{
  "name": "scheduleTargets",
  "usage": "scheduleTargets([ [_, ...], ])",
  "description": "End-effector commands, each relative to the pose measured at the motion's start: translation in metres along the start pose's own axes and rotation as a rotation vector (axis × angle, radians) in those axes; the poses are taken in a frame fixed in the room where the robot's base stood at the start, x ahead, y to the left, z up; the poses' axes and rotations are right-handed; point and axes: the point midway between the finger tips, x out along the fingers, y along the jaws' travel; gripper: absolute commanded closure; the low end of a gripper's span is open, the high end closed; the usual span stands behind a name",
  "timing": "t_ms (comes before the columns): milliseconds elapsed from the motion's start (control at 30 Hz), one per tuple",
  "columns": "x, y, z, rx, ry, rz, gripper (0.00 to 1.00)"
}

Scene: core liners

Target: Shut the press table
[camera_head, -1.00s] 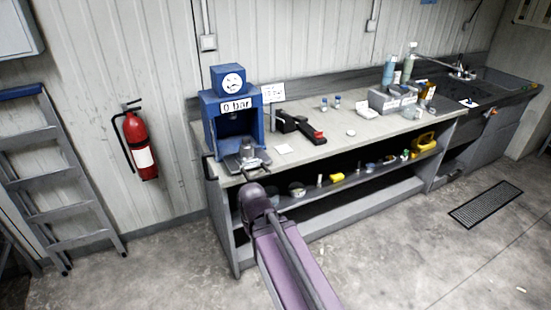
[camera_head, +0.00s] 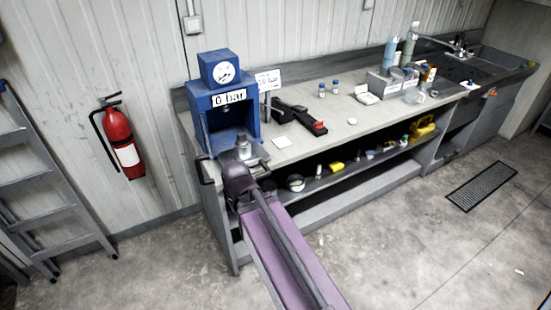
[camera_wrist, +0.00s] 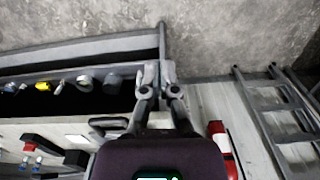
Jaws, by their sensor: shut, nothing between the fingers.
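The blue press (camera_head: 203,135) stands at the left end of the workbench, with a round gauge and a "0 bar" sign on it. Its grey press table (camera_head: 256,152) sticks out of the opening at the front. A small metal fitting (camera_head: 242,146) stands on the table. The end of my arm hides the table's front part and any handle there. In the wrist view my gripper (camera_wrist: 159,74) is shut and empty, with its fingertips close together near the bench's end corner.
The workbench top (camera_head: 330,129) holds a black and red tool (camera_head: 297,117), a white card (camera_head: 282,142) and small bottles. A shelf (camera_head: 316,186) below holds several small parts. A fire extinguisher (camera_head: 121,143) hangs on the wall at left, beside a ladder (camera_head: 45,190). The floor in front is clear.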

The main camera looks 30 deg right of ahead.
Motion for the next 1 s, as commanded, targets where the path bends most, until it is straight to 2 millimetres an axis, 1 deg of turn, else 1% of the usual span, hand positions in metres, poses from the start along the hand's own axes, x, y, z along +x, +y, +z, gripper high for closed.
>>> scheduleTargets([
  [400,0.0,0.0,0.0,0.001,0.0,0.0,1.0],
  [567,0.005,0.0,-0.003,0.025,0.012,-0.019,1.0],
  [767,0.025,0.001,-0.017,0.142,0.063,-0.108,1.0],
  [867,0.038,0.002,-0.03,0.252,0.104,-0.189,1.0],
  [1000,0.057,0.006,-0.052,0.452,0.165,-0.338,1.0],
])
